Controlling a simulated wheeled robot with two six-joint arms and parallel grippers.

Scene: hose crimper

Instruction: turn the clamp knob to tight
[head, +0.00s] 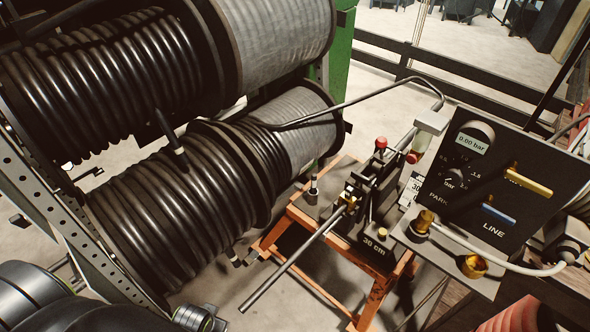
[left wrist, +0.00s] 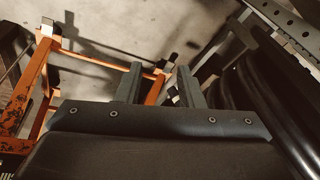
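A bench fixture stands on an orange frame. It has a red-topped upright knob (head: 380,143), a small brass clamp piece (head: 349,195) around a grey rod (head: 295,262), and a small gold knob (head: 382,233) above a "30 cm" label. I cannot tell which of these is the clamp knob, or how tight it is. My left gripper (left wrist: 158,74) shows in the left wrist view with its two dark fingers apart and nothing between them. It points over the floor and the orange frame (left wrist: 43,75). My right gripper is in neither view.
Large hose reels (head: 185,200) fill the left of the head view. A black panel (head: 500,190) with a 0.00 bar gauge, a dial, and yellow and blue levers stands right of the fixture. Brass fittings (head: 474,266) sit below it. A thin hose arches above the fixture.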

